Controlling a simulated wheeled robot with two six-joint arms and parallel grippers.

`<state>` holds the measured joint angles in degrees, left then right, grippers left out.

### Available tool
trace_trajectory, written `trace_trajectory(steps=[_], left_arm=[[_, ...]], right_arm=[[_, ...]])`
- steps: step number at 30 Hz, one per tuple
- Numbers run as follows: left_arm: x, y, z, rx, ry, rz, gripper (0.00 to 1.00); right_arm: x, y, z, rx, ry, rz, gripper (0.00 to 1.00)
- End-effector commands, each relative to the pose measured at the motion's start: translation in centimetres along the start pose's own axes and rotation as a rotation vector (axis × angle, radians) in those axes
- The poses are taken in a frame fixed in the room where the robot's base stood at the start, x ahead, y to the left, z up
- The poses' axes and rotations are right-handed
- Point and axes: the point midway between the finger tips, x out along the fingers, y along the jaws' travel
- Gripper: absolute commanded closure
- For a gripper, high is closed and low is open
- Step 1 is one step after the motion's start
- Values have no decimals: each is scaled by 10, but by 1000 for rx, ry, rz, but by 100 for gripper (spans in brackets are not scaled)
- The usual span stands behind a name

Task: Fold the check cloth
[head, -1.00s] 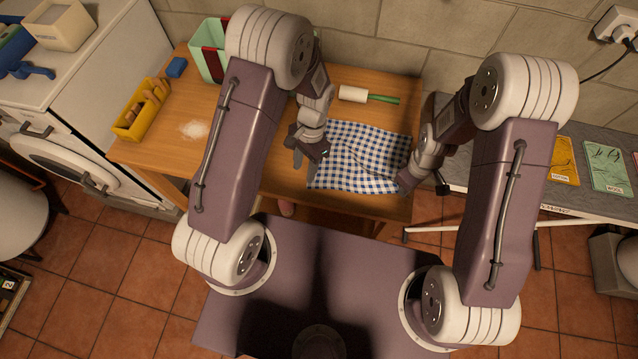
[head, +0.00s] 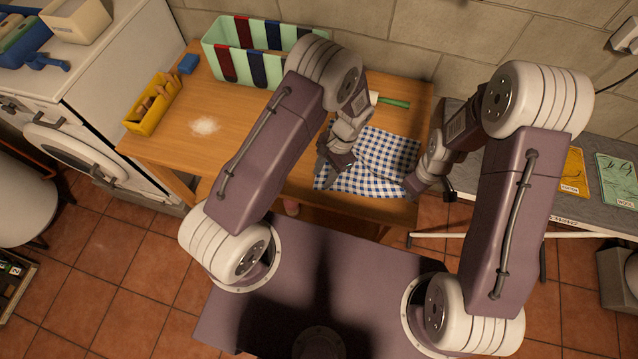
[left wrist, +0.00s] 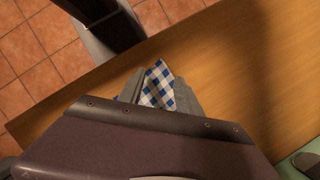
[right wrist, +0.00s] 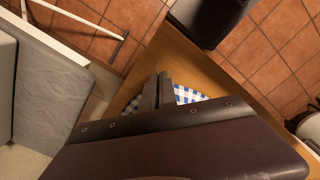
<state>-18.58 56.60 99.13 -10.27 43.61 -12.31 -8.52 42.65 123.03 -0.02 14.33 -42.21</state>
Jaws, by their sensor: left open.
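The blue-and-white check cloth (head: 372,178) lies on the wooden table near its right front, creased toward the right side. My left gripper (head: 328,168) is over the cloth's left part. In the left wrist view a pointed piece of the cloth (left wrist: 158,88) shows between its open fingers. My right gripper (head: 410,186) is at the cloth's right edge. In the right wrist view its fingers (right wrist: 157,90) are close together, with cloth (right wrist: 188,95) beside them. I cannot see cloth pinched at their tips. My left forearm hides part of the table.
A green-handled tool (head: 394,103) lies behind the cloth. A striped box (head: 235,35) stands at the back, a yellow bin (head: 137,122) and a blue block (head: 188,64) at the left. White powder (head: 204,126) lies on the left tabletop. An ironing board (head: 560,205) is at the right.

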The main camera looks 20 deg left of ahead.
Motion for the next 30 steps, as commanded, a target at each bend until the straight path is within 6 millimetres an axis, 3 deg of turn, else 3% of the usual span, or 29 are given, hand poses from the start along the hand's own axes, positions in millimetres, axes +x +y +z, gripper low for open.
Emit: trace_trajectory(steps=[6,18,27,30], left_arm=[[18,0,0,0,0,0,59],[20,0,0,0,0,0,60],[20,0,0,0,0,0,100],[20,0,0,0,0,0,100]], right_arm=[[0,0,0,0,0,0,100],[0,0,0,0,0,0,100],[0,0,0,0,0,0,100],[0,0,0,0,0,0,100]])
